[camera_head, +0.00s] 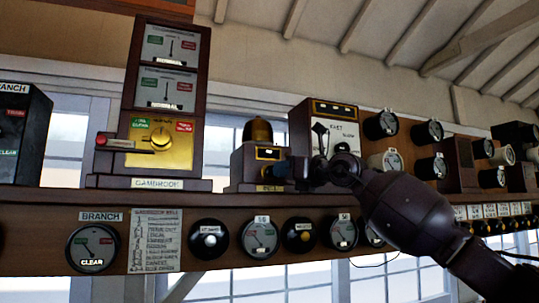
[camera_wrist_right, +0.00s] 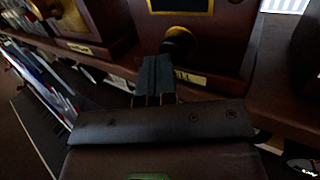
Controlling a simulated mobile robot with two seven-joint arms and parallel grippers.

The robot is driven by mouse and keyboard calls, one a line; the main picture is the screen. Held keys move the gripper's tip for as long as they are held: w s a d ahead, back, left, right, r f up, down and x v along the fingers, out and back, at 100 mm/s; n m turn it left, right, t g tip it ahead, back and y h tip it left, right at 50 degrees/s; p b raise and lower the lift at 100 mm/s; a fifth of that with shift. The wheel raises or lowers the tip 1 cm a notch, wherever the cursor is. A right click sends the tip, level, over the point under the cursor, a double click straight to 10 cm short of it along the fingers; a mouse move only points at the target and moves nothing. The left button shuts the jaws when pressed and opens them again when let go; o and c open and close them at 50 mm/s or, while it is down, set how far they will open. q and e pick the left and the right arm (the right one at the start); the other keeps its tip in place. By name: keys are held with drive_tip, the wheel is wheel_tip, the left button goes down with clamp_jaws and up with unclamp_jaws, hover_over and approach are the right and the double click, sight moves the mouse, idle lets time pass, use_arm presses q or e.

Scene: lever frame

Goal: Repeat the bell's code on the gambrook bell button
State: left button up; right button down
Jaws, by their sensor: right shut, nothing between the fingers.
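A dark wooden bell box (camera_head: 247,166) with a brass bell dome (camera_head: 258,131) on top stands on the shelf, right of the tall case labelled GAMBROOK (camera_head: 171,184). In the right wrist view, a round black knob (camera_wrist_right: 179,42) sticks out from a wooden box front, above a small cream label. I take it to be the bell button. My right gripper (camera_wrist_right: 153,78) is shut and empty, its fingertips pointing at the knob and very close to it. I cannot tell whether they touch. In the head view the right gripper (camera_head: 290,170) hides part of the box front. My left gripper is out of view.
Right of the bell box stands a wooden case with a white dial (camera_head: 342,137). The GAMBROOK case has a red button (camera_head: 101,140) and a brass knob (camera_head: 160,139). Several round dials and plungers line the shelf's front below, including a BRANCH dial (camera_head: 92,247).

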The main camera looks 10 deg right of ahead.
drive_tip(key=shift+w+r+p, duration=0.1)
drive_tip(key=shift+w+p, duration=0.15)
drive_tip(key=shift+p, duration=0.05)
drive_tip(key=shift+w+a, duration=0.1)
drive_tip(key=shift+w, duration=0.25)
drive_tip(key=shift+s+f+b, duration=0.2)
drive_tip(key=shift+s+b, duration=0.2)
drive_tip(key=shift+s, duration=0.2)
drive_tip(key=shift+r, duration=0.1)
